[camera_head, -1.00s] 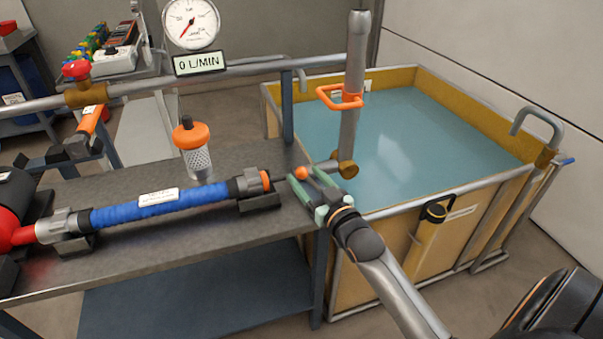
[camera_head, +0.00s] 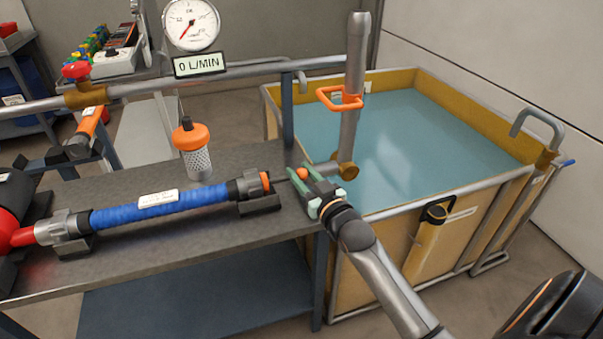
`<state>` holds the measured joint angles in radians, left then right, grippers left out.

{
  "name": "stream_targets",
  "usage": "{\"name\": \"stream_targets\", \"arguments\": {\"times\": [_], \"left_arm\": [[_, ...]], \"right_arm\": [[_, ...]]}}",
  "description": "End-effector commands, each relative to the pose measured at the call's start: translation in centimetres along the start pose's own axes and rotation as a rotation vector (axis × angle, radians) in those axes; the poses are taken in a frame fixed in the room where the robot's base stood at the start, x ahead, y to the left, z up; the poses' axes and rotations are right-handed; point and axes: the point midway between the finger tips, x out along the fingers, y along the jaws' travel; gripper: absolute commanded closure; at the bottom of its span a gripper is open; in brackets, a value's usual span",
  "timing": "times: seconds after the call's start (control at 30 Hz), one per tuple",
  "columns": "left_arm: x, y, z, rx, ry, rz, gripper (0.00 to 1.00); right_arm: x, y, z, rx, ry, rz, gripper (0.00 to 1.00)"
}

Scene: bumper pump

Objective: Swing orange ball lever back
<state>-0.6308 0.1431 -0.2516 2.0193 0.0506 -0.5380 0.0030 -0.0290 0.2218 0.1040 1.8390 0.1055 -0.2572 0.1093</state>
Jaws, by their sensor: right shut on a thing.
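The orange ball (camera_head: 302,173) of the lever shows at the right end of the workbench, near the foot of the upright pipe. My right gripper (camera_head: 305,176) reaches in from the lower right, with its green fingers on either side of the ball. It is shut on the ball lever. The lever's shaft is mostly hidden by the fingers. My left gripper is not in view.
A blue hose (camera_head: 155,206) with metal couplings lies along the bench (camera_head: 150,258). A water tank (camera_head: 470,228) stands right. The gauge display reads 0 L/MIN (camera_head: 200,64).

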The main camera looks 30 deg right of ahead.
Motion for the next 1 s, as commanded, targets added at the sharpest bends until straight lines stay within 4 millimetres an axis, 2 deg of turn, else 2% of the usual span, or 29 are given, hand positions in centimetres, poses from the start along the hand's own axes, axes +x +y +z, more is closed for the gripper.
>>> {"name": "stream_targets", "arguments": {"times": [0.03,0.2,1.0], "left_arm": [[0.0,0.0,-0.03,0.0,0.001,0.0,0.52],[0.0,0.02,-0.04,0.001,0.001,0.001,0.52],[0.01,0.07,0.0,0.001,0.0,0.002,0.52]], "right_arm": [[-0.01,0.0,0.01,0.0,0.0,0.0,0.83],[-0.02,-0.01,0.01,0.0,0.0,0.0,1.0],[-0.02,-0.01,0.05,0.0,-0.001,0.0,1.0]]}}
